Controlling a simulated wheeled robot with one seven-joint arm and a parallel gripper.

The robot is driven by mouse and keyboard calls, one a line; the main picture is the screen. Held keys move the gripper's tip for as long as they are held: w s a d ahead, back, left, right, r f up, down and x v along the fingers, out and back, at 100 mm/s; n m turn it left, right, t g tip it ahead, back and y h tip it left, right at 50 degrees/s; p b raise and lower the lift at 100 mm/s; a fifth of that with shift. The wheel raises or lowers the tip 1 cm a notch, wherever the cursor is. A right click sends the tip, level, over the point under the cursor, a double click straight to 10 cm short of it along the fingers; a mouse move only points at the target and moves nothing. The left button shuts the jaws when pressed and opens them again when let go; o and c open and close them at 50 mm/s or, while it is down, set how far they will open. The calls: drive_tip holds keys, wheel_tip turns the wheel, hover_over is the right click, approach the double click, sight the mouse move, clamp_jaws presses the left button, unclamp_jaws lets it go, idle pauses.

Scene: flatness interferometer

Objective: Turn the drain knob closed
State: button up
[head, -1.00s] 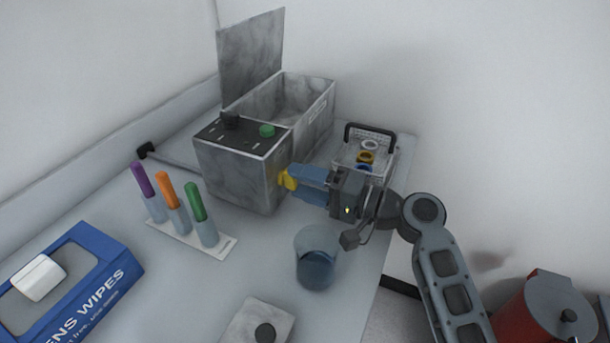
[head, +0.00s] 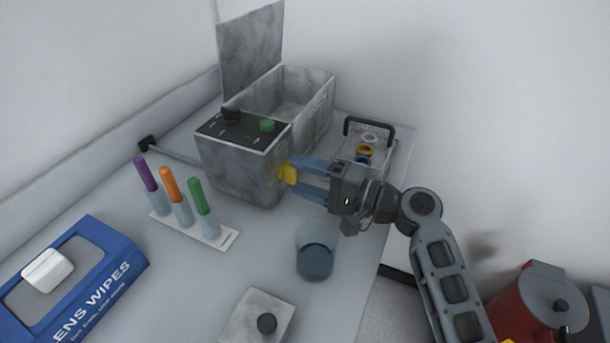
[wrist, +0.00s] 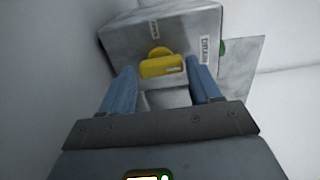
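The yellow drain knob (head: 288,174) sits on the side of the grey marbled tank unit (head: 235,168). In the wrist view the knob (wrist: 161,67) has a bar handle that lies nearly level across the picture. My gripper (head: 296,175) is at the knob, with its two blue fingers spread apart. In the wrist view the gripper (wrist: 160,72) has one finger on each side of the bar. A gap shows at the left finger; the right fingertip is very close to the bar, and I cannot tell if it touches. Small labels are on the tank face, too blurred to read surely.
A beaker of dark liquid (head: 315,257) stands just below my gripper. A wire basket with rings (head: 372,138) is behind it. A rack (head: 215,238) with several coloured-cap tubes and a blue wipes box (head: 118,265) are left. A grey block (head: 250,318) is in front.

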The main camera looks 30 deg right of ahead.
drive_tip(key=shift+o, duration=1.3)
drive_tip(key=shift+r, duration=0.1)
drive_tip(key=b+v, duration=0.1)
drive_tip(key=v, duration=0.6)
drive_tip(key=shift+s+d, duration=0.2)
drive_tip(key=shift+s, duration=0.15)
